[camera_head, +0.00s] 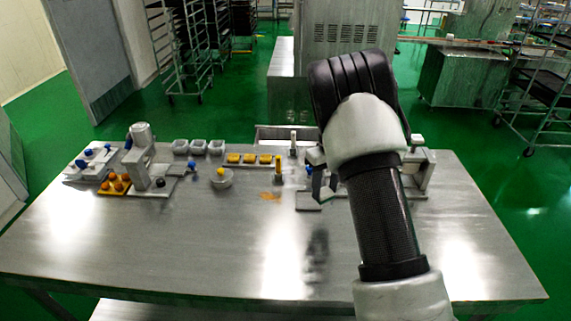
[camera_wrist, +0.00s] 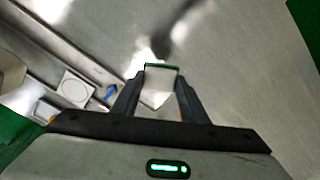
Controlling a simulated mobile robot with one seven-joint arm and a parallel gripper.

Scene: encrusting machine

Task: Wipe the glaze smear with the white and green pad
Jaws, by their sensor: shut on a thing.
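My gripper (camera_wrist: 158,98) is shut on the white and green pad (camera_wrist: 160,78) in the wrist view. The pad sits between the two dark fingers, its green edge facing away from my wrist. In the head view my gripper (camera_head: 321,186) is over the right-middle part of the metal table, and my arm hides much of it; I cannot make out the pad there. The orange glaze smear (camera_head: 269,196) lies on the tabletop, to the left of my gripper. I cannot tell whether the pad touches the table.
The metal table (camera_head: 190,245) is bare in front. Behind the smear stand a yellow-topped post (camera_head: 279,169), yellow pieces (camera_head: 249,158) and grey cups (camera_head: 198,147). A bowl (camera_head: 221,181), an upright machine (camera_head: 143,160) and a tray of orange balls (camera_head: 114,184) stand left.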

